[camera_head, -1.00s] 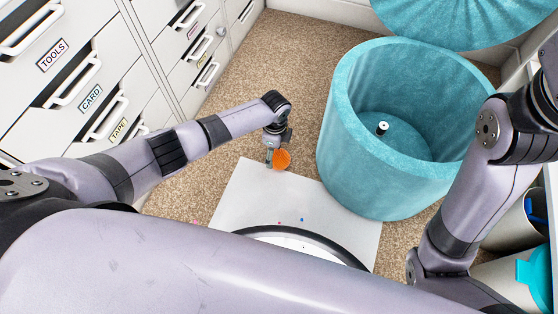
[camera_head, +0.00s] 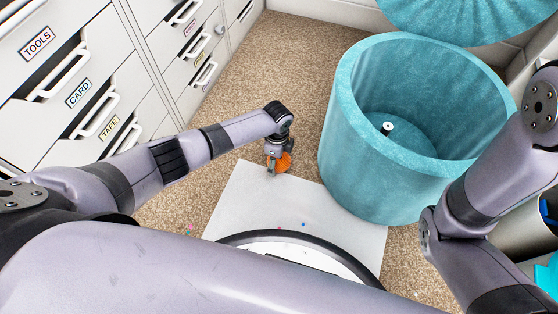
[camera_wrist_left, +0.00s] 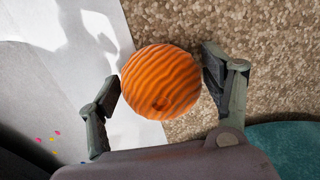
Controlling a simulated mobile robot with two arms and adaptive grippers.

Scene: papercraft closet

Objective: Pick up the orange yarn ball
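The orange yarn ball (camera_head: 284,162) lies at the far edge of the white sheet, next to the carpet, partly hidden behind my left gripper (camera_head: 274,170) in the head view. In the left wrist view the ball (camera_wrist_left: 161,82) shows whole, between the two spread fingers of my left gripper (camera_wrist_left: 163,84). A gap shows at the left finger and a narrow one at the right finger, so the gripper is open around the ball. My right arm shows at the right of the head view, but its gripper is out of view.
A teal round bin (camera_head: 345,150), open at the top with a small black-and-white item (camera_head: 387,128) inside, stands right of the ball. White drawers (camera_head: 75,90) line the left. The white sheet (camera_head: 250,205) lies on the carpet (camera_head: 285,60), which is clear behind the ball.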

